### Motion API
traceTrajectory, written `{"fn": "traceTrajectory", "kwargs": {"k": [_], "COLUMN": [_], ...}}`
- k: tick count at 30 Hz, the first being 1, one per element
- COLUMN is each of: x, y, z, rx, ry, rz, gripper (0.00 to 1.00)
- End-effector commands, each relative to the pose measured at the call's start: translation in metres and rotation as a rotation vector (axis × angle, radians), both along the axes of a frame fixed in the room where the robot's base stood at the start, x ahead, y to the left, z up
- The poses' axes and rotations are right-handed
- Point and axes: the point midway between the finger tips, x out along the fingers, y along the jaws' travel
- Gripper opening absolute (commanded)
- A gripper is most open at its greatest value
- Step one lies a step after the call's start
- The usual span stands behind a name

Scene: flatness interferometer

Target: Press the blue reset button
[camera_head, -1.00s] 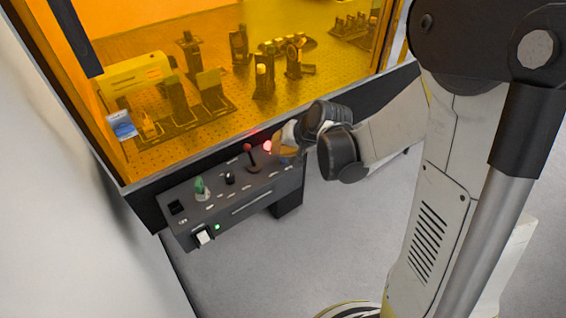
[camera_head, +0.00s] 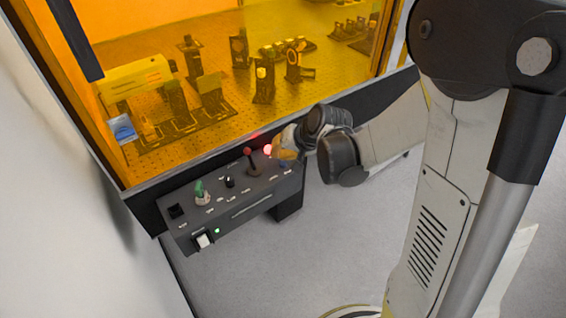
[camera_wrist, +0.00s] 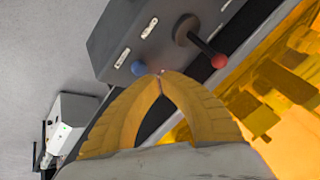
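The blue reset button (camera_wrist: 138,68) is a small blue dome on the grey control box (camera_wrist: 110,35), near the box's end in the wrist view. My gripper (camera_wrist: 160,76) has its two yellow fingers closed together at the tips, with nothing seen between them. The tips appear just right of the button in the wrist view; whether they touch the box is unclear. In the head view my gripper (camera_head: 278,152) is over the right end of the box, and a bit of blue from the button (camera_head: 284,165) shows just below the fingers.
A black knob (camera_head: 229,182), a green knob (camera_head: 201,193) and a white switch (camera_head: 204,241) are farther left. The amber enclosure (camera_head: 200,130) rises behind.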

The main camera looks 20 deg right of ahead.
Motion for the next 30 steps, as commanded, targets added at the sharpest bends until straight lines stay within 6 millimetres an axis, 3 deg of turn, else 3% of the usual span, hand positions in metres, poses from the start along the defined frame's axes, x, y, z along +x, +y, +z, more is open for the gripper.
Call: {"fn": "traceTrajectory", "kwargs": {"k": [30], "x": [0.0000], "y": [0.0000], "z": [-0.0098], "rx": [0.000], "ry": [0.000], "rz": [0.000], "gripper": [0.00]}}
